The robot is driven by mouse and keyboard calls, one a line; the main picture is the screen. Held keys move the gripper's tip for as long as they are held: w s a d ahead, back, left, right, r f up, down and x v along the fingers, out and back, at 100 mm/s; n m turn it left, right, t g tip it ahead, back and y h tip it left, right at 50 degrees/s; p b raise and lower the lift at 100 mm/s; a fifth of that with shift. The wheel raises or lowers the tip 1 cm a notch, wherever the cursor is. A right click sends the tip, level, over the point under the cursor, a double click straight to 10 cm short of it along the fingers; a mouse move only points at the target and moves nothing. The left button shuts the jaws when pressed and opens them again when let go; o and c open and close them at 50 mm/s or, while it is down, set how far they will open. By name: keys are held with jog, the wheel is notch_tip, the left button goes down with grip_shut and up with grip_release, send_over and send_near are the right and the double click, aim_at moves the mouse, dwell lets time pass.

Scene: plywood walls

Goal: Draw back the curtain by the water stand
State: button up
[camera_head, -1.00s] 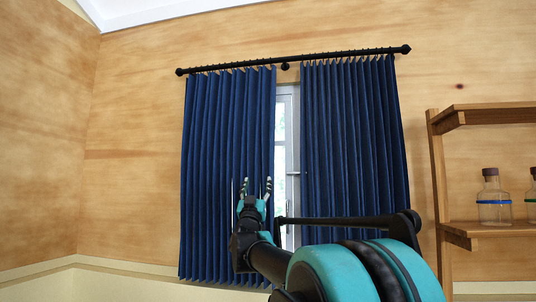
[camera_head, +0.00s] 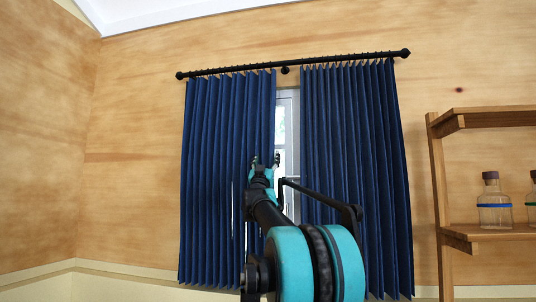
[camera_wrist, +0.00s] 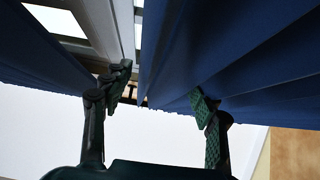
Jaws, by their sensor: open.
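Two blue pleated curtain panels, the left one (camera_head: 225,180) and the right one (camera_head: 355,170), hang from a black rod (camera_head: 340,60). A narrow gap between them shows a white-framed window (camera_head: 289,110). My gripper (camera_head: 265,160) is raised in front of the left panel's inner edge, beside the gap. In the wrist view my gripper (camera_wrist: 162,92) is open. A free edge of blue cloth (camera_wrist: 175,60) comes between its two fingers; I cannot tell which panel it belongs to. More blue cloth shows at left. The right finger is close to the cloth; contact is unclear.
A wooden shelf unit (camera_head: 440,190) with glass bottles (camera_head: 494,205) stands at the right. The wooden wall (camera_head: 130,150) left of the curtains is bare. My arm hides the lower part of the gap.

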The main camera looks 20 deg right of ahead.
aim_at(268, 153)
jog(key=shift+x, duration=1.6)
grip_shut()
